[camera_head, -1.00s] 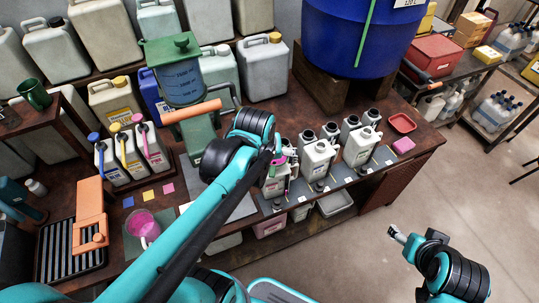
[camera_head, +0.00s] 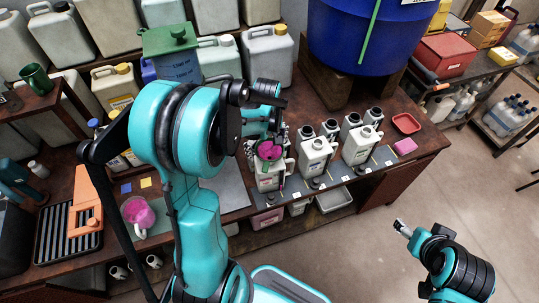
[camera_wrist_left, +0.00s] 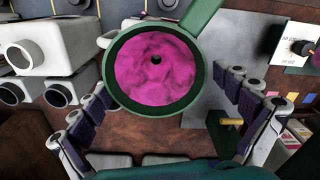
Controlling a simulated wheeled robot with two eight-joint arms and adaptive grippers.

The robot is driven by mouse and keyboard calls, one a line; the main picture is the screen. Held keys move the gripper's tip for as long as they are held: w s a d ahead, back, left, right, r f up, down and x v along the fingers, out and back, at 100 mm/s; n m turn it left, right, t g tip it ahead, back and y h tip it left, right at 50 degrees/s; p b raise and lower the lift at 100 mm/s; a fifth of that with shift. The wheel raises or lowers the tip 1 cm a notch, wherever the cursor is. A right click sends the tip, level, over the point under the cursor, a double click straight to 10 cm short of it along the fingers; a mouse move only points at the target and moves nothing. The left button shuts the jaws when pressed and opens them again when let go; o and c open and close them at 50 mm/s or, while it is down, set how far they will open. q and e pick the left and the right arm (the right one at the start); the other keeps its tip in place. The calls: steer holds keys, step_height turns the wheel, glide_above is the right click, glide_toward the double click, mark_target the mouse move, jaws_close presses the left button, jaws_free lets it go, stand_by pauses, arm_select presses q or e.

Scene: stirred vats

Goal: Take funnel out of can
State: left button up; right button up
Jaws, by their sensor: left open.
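The funnel (camera_head: 270,150) stands in the mouth of a white can (camera_head: 270,182) at the left end of the row along the bench's front edge. In the left wrist view the funnel (camera_wrist_left: 156,66) shows from above, with a green rim, pink-stained inside and a dark hole in the middle. A green handle sticks out at its upper right. My left gripper (camera_head: 268,138) is over the funnel. In the wrist view its open fingers (camera_wrist_left: 162,112) are spread to either side, with nothing between them gripped. My right gripper (camera_head: 402,228) hangs over the floor, small in view.
Other white cans (camera_head: 315,155) with black caps stand close to the right of the funnel's can. A blue drum (camera_head: 350,40) stands behind. A red tray (camera_head: 406,123) and pink sponge (camera_head: 405,146) lie at the right. A pink-filled jug (camera_head: 138,214) stands left.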

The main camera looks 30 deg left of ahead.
mark_target(267, 154)
arm_select(q)
step_height(267, 154, down, 3)
steer(key=shift+w+f+b, duration=0.1)
steer(key=shift+w+b, duration=0.05)
steer(key=shift+b, duration=0.2)
steer(key=shift+c, duration=0.3)
steer(key=c, duration=0.9)
steer(key=shift+c, duration=0.9)
